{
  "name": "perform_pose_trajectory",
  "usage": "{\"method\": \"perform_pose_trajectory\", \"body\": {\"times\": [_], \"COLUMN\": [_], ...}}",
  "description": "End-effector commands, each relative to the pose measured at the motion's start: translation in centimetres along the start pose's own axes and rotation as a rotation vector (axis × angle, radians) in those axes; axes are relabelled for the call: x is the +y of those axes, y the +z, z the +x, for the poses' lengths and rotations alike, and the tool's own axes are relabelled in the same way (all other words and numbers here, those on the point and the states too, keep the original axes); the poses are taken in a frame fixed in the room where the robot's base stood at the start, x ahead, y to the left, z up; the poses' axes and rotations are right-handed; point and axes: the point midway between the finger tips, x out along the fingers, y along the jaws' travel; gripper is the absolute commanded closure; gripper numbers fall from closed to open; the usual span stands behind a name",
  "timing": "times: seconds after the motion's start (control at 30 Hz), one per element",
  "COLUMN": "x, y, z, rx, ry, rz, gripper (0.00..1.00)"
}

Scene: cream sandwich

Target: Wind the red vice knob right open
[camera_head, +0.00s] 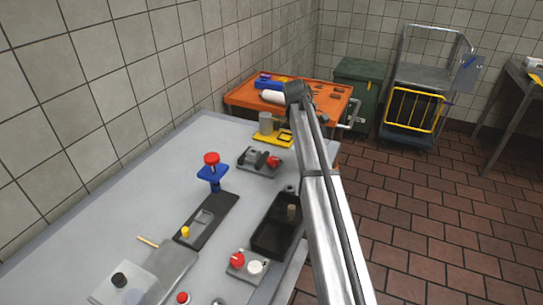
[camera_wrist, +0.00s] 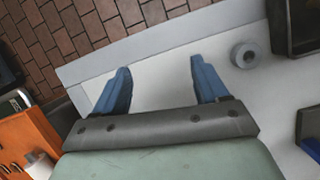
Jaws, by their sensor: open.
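The vice (camera_head: 254,157) is a small grey device with dark jaws on a flat plate, towards the far end of the grey bench. Its red knob (camera_head: 273,162) is on its right side in the head view. I cannot tell how far it is wound. My gripper shows in the wrist view (camera_wrist: 160,65) with two blue fingers spread wide and nothing between them. It points down over the bench near its edge. In the head view only my arm is clear; the gripper itself cannot be made out. I do not see the vice or its knob in the wrist view.
A red-topped blue stand (camera_head: 212,172) and a plate with a red knob and a white dial (camera_head: 256,267) are on the bench. The orange cart (camera_head: 335,102) stands beyond its far end.

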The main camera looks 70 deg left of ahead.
Motion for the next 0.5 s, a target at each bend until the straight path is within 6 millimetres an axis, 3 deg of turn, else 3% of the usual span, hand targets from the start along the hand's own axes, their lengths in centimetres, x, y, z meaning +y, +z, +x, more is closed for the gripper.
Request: {"method": "perform_pose_trajectory", "body": {"times": [0.03,0.2,0.33,0.5], "x": [-0.7,-4.1,-6.3,-7.7], "y": [-2.6,-8.5,-11.2,-12.7], "z": [-2.6,-8.9,-12.2,-13.9], "rx": [-0.004,-0.023,-0.033,-0.040], "ry": [0.013,0.040,0.054,0.061], "rz": [-0.046,-0.177,-0.243,-0.283], "gripper": [0.27,0.27,0.27,0.27]}}
